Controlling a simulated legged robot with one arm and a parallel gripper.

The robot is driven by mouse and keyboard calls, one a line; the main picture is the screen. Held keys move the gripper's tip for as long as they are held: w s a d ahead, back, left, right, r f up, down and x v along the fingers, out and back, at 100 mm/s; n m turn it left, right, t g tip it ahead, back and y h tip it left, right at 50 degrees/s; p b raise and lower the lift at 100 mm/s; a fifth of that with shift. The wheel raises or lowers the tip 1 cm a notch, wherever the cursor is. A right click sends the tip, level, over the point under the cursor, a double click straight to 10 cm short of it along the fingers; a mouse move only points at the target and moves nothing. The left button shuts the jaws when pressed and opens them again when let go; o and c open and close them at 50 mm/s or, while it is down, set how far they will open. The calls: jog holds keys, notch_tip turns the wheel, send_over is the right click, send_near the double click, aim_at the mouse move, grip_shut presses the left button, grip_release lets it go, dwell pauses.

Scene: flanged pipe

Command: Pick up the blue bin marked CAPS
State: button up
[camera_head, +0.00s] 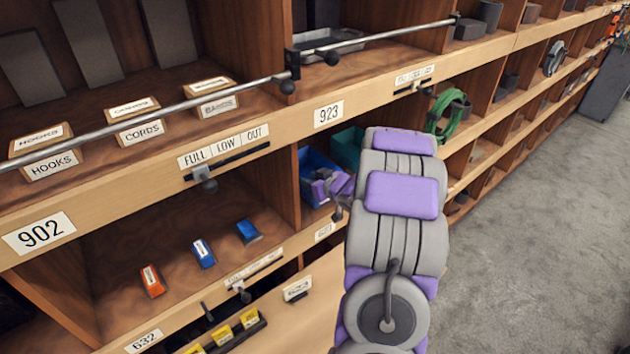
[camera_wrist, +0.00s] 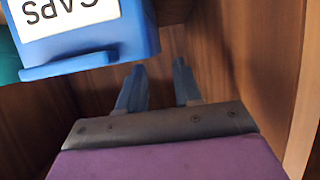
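The blue bin marked CAPS (camera_wrist: 90,35) fills the upper left of the wrist view, its white label upside down there and a lip along its lower edge. In the head view the blue bin (camera_head: 313,163) sits in the cubby below the 923 label, partly hidden by the post and my arm. My gripper (camera_wrist: 160,72) is inside that cubby, its two fingers apart with bare wood between them. The fingers are beside the bin's lip, and nothing is between them. In the head view my gripper (camera_head: 328,188) is small and partly covers the bin.
A teal bin (camera_head: 347,147) stands next to the blue one. Wooden walls (camera_wrist: 245,60) close in on the right in the wrist view. A metal rail (camera_head: 150,118) and a shelf edge with label holders (camera_head: 228,155) run above the cubby. Grey floor (camera_head: 540,210) is clear at right.

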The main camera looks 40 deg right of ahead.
jog(key=w, duration=0.1)
jog(key=w+d+f, duration=0.1)
jog(key=w, duration=0.1)
jog(key=w+d+f, duration=0.1)
jog(key=shift+w+d+f+b, duration=0.1)
jog(key=shift+w+f+b, duration=0.15)
jog(key=shift+w+b, duration=0.1)
jog(key=shift+s+d, duration=0.1)
jog(key=shift+d, duration=0.15)
jog(key=shift+a+r, duration=0.15)
jog(key=shift+a, duration=0.45)
jog(key=shift+a+r, duration=0.15)
jog(key=shift+a, duration=0.4)
jog(key=c, duration=0.6)
jog(key=shift+s+d+f, duration=0.15)
jog(key=shift+d+f, duration=0.1)
jog(key=shift+d, duration=0.55)
grip_shut()
jog(key=shift+a, duration=0.4)
jog(key=shift+d+f, duration=0.1)
jog(key=shift+f, duration=0.05)
